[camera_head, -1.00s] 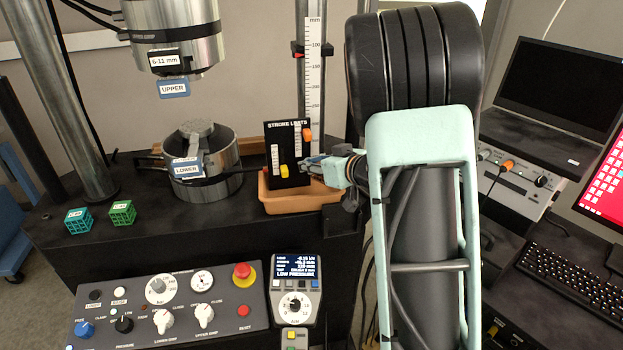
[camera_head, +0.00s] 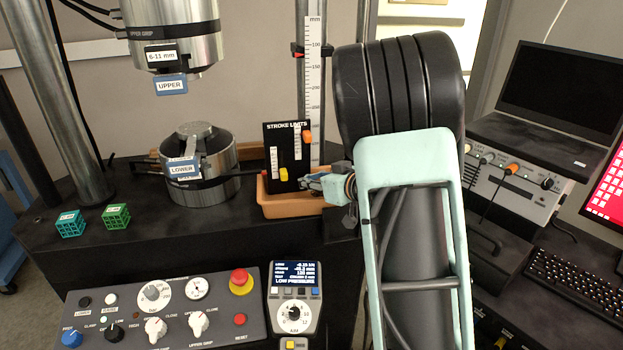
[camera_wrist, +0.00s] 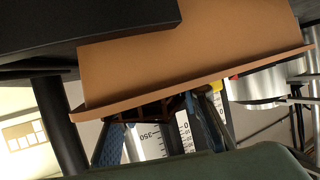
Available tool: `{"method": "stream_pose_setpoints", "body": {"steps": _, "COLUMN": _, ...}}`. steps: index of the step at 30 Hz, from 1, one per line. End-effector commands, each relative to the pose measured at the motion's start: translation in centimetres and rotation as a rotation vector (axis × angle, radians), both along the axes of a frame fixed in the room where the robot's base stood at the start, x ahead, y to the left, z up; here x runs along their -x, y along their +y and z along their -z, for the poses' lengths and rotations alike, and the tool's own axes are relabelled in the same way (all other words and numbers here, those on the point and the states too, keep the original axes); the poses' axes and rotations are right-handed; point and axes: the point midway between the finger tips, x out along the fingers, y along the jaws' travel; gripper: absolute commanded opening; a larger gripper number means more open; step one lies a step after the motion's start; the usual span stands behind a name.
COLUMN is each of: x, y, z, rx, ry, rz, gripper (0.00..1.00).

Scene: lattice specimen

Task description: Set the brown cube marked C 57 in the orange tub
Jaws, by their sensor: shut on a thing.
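The orange tub (camera_head: 290,208) stands on the black bench, right of the lower grip. Its outer wall and rim (camera_wrist: 200,82) fill much of the wrist view. My gripper (camera_head: 312,182) is at the tub's right end, at about rim height. In the wrist view its two blue fingers (camera_wrist: 155,133) show past the rim, shut on a dark brown lattice cube (camera_wrist: 152,108). The rim partly hides the cube, and its marking cannot be read. I cannot tell whether it touches the tub. In the head view I cannot make out the cube.
The black stroke limits panel (camera_head: 288,157) stands at the tub, close left of my gripper. The lower grip (camera_head: 200,165) is further left. A teal cube (camera_head: 70,223) and a green cube (camera_head: 116,216) sit at the bench's left. A control panel (camera_head: 180,325) lies in front.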

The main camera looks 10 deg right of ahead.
Motion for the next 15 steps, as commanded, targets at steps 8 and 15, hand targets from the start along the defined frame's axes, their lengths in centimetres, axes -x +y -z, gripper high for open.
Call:
{"method": "stream_pose_setpoints", "body": {"steps": 8, "x": 0.00, "y": -0.05, "z": 0.40, "rx": 0.000, "ry": 0.000, "rz": 0.001, "gripper": 0.25}}
{"method": "stream_pose_setpoints", "body": {"steps": 15, "x": 0.00, "y": -0.04, "z": 0.39, "rx": 0.000, "ry": 0.000, "rz": 0.001, "gripper": 0.52}}
